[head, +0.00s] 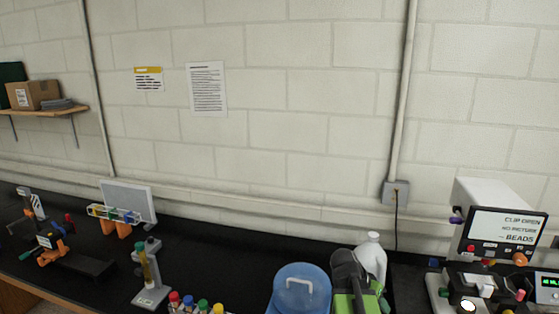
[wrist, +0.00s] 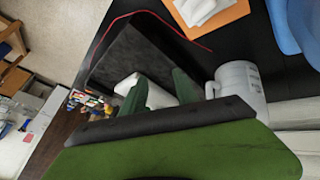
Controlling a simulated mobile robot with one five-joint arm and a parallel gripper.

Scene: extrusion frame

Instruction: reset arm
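My gripper (wrist: 160,90) shows in the wrist view as two green fingers in front of a dark bar and a broad green body. The fingers stand apart, so it is open. A white object (wrist: 156,94) shows between and behind the fingers and extends left past the left one. Nothing looks clamped. In the head view, a green and dark grey shape at the bottom centre-right looks like my arm. The fingertips cannot be made out there.
A blue lidded container (head: 298,295) and a white bottle (head: 373,252) stand beside the green shape. A machine with a sign (head: 505,235) is at right. Colour-capped tubes (head: 195,304), a stand (head: 150,290) and a rack (head: 115,214) are left. Dark bench (head: 225,262) lies bare mid-left.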

